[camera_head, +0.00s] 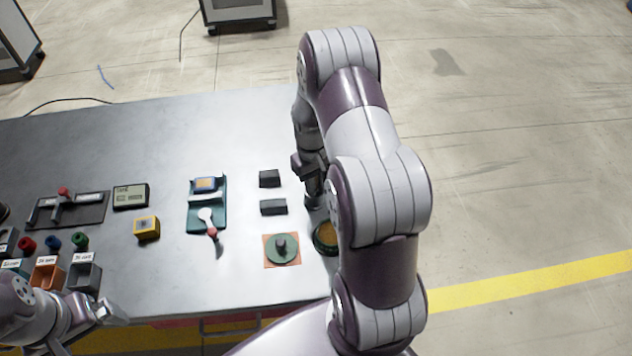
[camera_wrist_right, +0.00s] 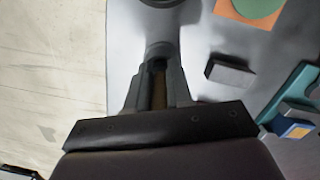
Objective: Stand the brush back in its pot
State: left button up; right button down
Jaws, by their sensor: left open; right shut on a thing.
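My right gripper (camera_wrist_right: 158,75) is shut on a slim brown-and-dark piece, apparently the brush (camera_wrist_right: 159,94), near the table's right edge. A rounded grey shape, possibly the pot (camera_wrist_right: 160,50), is just beyond the fingertips in the right wrist view. I cannot tell whether the brush is inside it or only in front of it. In the head view the right gripper (camera_head: 311,178) is partly behind my arm, and the brush cannot be made out. My left gripper (camera_head: 112,313) is open and empty at the lower left, by the table's front edge.
A round dish with a brown inside (camera_head: 325,238) is partly behind my right arm. Beside it is a green disc with a knob (camera_head: 282,248) on an orange square. Two dark blocks (camera_head: 270,179) and a teal lever fixture (camera_head: 207,215) stand left. Bins (camera_head: 84,275) are near the left gripper.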

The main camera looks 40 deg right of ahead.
jog(key=shift+s+f, duration=0.1)
jog(key=shift+f, duration=0.05)
jog(key=shift+f, duration=0.1)
jog(key=c, duration=1)
grip_release()
jog(key=shift+s+a, duration=0.1)
jog(key=shift+s, duration=0.05)
jog(key=shift+f, duration=0.1)
